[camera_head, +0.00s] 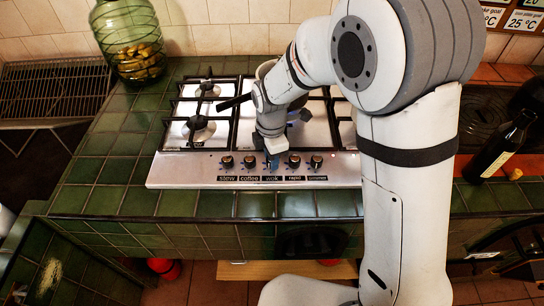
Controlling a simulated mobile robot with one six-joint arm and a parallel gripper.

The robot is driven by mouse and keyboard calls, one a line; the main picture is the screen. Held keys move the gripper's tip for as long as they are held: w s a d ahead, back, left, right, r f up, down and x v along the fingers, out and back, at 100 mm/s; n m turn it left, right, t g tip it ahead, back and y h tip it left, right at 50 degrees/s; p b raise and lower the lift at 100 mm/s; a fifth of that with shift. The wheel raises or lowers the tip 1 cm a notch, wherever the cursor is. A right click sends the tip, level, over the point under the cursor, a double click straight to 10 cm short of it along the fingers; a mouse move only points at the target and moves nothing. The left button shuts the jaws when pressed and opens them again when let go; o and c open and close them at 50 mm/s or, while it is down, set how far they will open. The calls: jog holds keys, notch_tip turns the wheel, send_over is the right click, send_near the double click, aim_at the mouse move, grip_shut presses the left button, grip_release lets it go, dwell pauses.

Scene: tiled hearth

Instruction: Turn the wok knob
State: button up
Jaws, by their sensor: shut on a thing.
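The steel gas hob (165,174) lies on the green tiled counter, with a row of black knobs along its front edge over labels. The wok label (271,179) is in the middle of the row, and the wok knob (271,165) above it is mostly hidden by my gripper. My gripper (272,156) points down from my white arm and is shut on the wok knob. The fingertips are small here, and the angle of the knob cannot be made out.
The coffee knob (249,161) and the rapid knob (294,161) sit close on either side. A green glass jar (130,42) stands at the back left and a dark bottle (500,148) at the right. Pan supports (205,105) rise behind the knobs. The counter left of the hob is clear.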

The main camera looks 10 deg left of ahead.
jog(key=m+b, duration=0.1)
jog(key=m, duration=0.6)
jog(key=shift+w, duration=0.1)
jog(key=m, duration=0.4)
jog(key=shift+b, duration=0.3)
jog(key=m, duration=0.4)
jog(key=shift+w, duration=0.1)
jog(key=m, duration=0.4)
jog(key=shift+b, duration=0.35)
jog(key=m, duration=0.3)
jog(key=shift+m, duration=0.4)
jog(key=m, duration=0.3)
jog(key=shift+r+m+b, duration=0.1)
jog(key=shift+m+b, duration=0.2)
jog(key=shift+m, duration=1.6)
